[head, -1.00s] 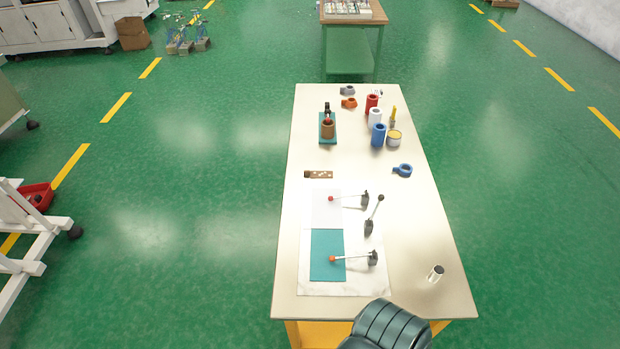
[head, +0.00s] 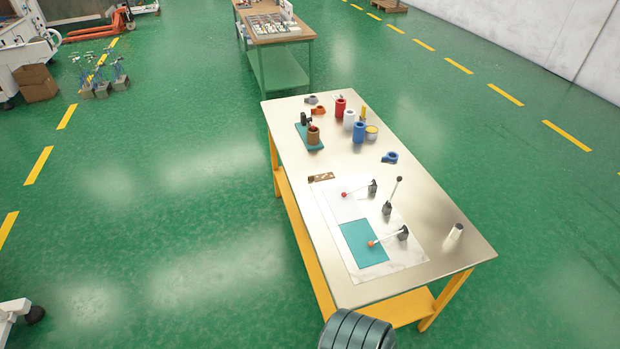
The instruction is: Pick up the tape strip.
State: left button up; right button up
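No tape strip can be made out for certain. A roll of brown tape (head: 314,136) stands on a teal base (head: 303,131) with a dark fitting, at the far left of the table; any strip on it is too small to tell. A small brown piece with pale spots (head: 321,178) lies flat at the table's left edge, just beyond the white sheet. Neither gripper is in view. Only a dark ribbed part of my own body shows at the bottom edge, short of the table.
The metal-topped table (head: 430,213) has yellow legs. Red, white and blue cylinders (head: 359,132) stand at its back. Toggle clamps (head: 387,207) stand around a teal sheet (head: 362,244) in front. A silver cylinder (head: 454,233) stands at the right.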

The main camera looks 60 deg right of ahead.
aim_at(328, 176)
jog(key=i+j+z, duration=0.1)
jog(key=i+z, duration=0.3)
jog(key=i+j+z, duration=0.35)
jog(key=i, duration=0.2)
jog(key=i+z, duration=0.2)
jog(key=z, duration=0.2)
jog(key=i+z, duration=0.2)
jog(key=z, duration=0.25)
jog(key=i+z, duration=0.2)
jog(key=z, duration=0.2)
jog(key=i+j+z, duration=0.15)
jog(key=z, duration=0.3)
jog(key=i+j+z, duration=0.1)
jog(key=j+z, duration=0.15)
jog(key=z, duration=0.15)
